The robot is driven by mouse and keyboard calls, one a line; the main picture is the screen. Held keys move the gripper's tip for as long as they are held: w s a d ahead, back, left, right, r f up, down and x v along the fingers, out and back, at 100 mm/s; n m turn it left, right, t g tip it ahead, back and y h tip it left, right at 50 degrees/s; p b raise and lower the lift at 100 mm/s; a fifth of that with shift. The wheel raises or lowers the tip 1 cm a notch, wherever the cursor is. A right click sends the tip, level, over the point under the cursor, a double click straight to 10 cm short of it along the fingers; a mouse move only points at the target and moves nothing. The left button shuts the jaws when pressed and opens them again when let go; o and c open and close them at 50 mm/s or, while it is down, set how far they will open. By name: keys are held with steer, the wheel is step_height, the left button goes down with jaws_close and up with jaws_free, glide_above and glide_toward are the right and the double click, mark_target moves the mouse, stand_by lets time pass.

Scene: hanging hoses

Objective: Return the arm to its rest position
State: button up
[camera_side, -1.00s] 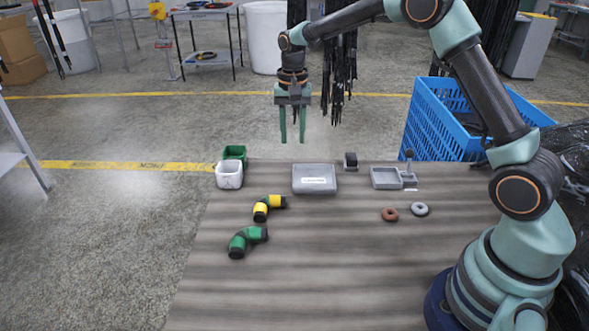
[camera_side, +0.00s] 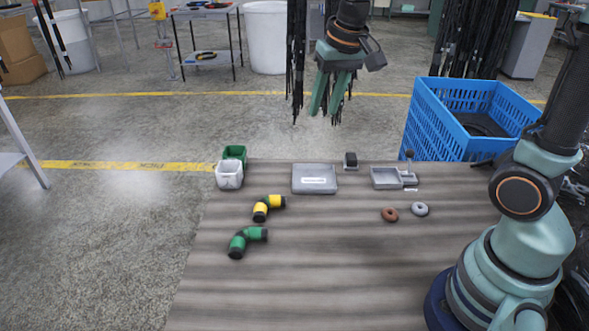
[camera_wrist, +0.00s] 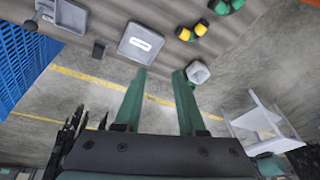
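My gripper (camera_side: 324,112) is high above and behind the table's far edge, in front of hanging black hoses (camera_side: 297,70). Its two green fingers point down and slightly left. In the wrist view my gripper (camera_wrist: 160,72) shows its fingers apart with nothing between them, so it is open and empty. The arm's upper links run out of the top of the side view.
The table (camera_side: 300,270) holds a yellow elbow fitting (camera_side: 267,206), a green elbow fitting (camera_side: 247,240), a grey labelled tray (camera_side: 313,190), small bins (camera_side: 229,176), a brown ring (camera_side: 389,214) and a grey ring (camera_side: 420,209). A blue crate (camera_side: 440,125) stands behind right.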

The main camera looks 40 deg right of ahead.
steer(key=s+a+n+t, duration=0.1)
steer(key=s+n, duration=0.3)
steer(key=s, duration=0.6)
steer(key=shift+s+f+t, duration=0.15)
steer(key=shift+s+t, duration=0.2)
steer(key=shift+t, duration=0.45)
